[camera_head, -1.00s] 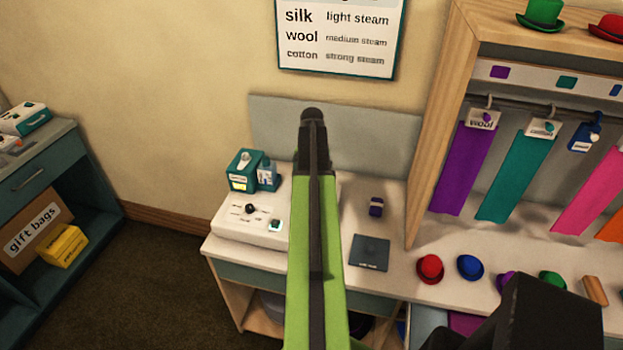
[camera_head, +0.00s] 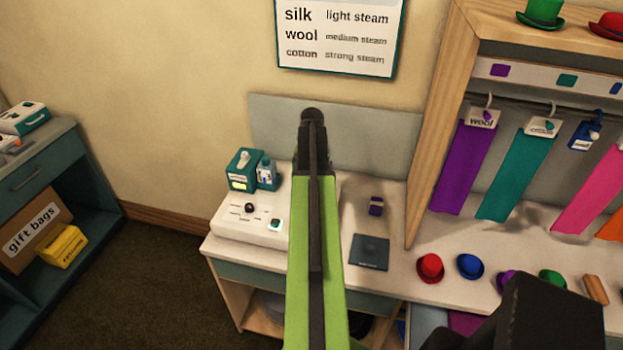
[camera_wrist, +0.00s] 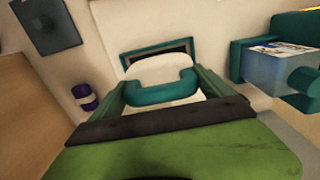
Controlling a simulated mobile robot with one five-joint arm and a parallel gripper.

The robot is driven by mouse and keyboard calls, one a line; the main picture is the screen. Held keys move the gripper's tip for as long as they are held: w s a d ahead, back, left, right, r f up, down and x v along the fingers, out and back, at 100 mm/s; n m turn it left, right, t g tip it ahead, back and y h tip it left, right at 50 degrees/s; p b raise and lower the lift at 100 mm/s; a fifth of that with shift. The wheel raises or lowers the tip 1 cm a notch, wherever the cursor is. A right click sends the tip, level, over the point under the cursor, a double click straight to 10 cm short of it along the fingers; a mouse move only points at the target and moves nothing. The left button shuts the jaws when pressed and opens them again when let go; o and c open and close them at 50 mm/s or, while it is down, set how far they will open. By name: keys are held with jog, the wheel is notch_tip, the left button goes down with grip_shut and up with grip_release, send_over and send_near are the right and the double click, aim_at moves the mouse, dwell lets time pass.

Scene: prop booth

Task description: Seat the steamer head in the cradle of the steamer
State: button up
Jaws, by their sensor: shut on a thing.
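The steamer head (camera_wrist: 162,70), a white rounded piece with a teal band (camera_wrist: 160,93), is between the fingers of my gripper (camera_wrist: 158,82) in the wrist view. The gripper is shut on it. Just beyond it is a dark recess with a teal rim (camera_wrist: 155,47), apparently the cradle. I cannot tell whether the head touches it. In the head view, the white steamer base (camera_head: 240,228) with a black knob stands on the left of the counter. My green arm hides the head and its surroundings there.
A teal box (camera_head: 240,170) and a bottle (camera_head: 266,174) stand behind the steamer base. A dark square pad (camera_head: 369,253) and a small purple item (camera_head: 376,206) lie right of my arm. Small hats and a rack of hanging cloths are farther right. A grey panel (camera_head: 380,140) stands behind.

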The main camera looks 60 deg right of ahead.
jog(key=shift+f+b, duration=0.7)
jog(key=shift+f, duration=0.15)
jog(key=shift+f+b, duration=0.6)
jog(key=o, duration=1.8)
jog(key=shift+r, duration=0.1)
notch_tip(320, 180, up, 17)
jog(key=p, duration=1.7)
jog(key=shift+r, duration=0.15)
